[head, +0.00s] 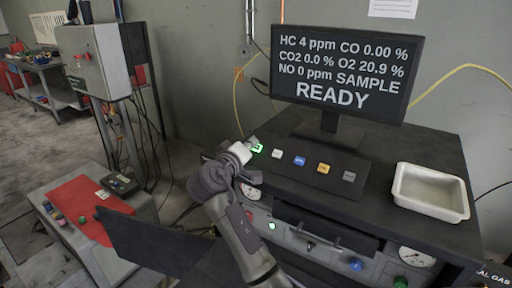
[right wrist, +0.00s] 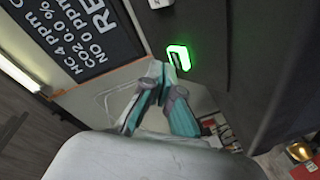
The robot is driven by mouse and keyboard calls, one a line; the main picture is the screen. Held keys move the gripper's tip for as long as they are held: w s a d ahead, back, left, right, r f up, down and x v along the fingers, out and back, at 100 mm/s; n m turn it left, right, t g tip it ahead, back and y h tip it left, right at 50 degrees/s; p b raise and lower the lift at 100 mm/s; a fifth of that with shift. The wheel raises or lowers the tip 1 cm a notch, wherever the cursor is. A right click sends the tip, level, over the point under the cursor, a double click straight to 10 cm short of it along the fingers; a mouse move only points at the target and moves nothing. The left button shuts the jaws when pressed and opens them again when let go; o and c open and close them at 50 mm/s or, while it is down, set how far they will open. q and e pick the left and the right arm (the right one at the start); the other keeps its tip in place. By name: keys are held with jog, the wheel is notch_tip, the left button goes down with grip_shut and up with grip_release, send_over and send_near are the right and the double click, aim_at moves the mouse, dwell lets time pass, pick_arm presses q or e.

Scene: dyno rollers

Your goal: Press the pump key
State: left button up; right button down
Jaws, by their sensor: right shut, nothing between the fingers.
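A row of small keys sits on a dark key panel (head: 312,178) in front of the monitor. From left to right they are a green lit key (head: 258,148), a white key (head: 278,154), a blue key (head: 300,160), an orange key (head: 323,168) and a grey key (head: 349,176). Their labels are too small to read, so I cannot tell which is the pump key. My right gripper (head: 249,145) is shut and empty at the green key. In the right wrist view its fingertips (right wrist: 163,82) are close to the glowing green key (right wrist: 179,57); contact is unclear. My left gripper is not in view.
The monitor (head: 345,70) reads gas values and "READY". A white tray (head: 430,192) stands on the dark bench top right of the keys. Gauges and knobs line the bench front below. A side table with a red mat (head: 78,205) stands at the left.

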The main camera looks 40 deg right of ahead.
jog(key=shift+f, duration=0.1)
jog(key=shift+w+d+f, duration=0.1)
jog(key=shift+d+f, duration=0.1)
jog(key=shift+d, duration=0.05)
jog(key=shift+b, duration=0.3)
jog(key=shift+a+r+p, duration=0.25)
jog(key=shift+r+p, duration=0.1)
dwell(0.3)
jog(key=shift+s+a+r+p, duration=0.2)
jog(key=shift+a+r+p, duration=0.15)
jog(key=shift+r+p, duration=0.15)
jog(key=a+r+p, duration=0.1)
jog(key=s+a+r+p, duration=0.1)
jog(key=a+r, duration=0.1)
jog(key=shift+s+r, duration=0.15)
jog(key=shift+r, duration=0.15)
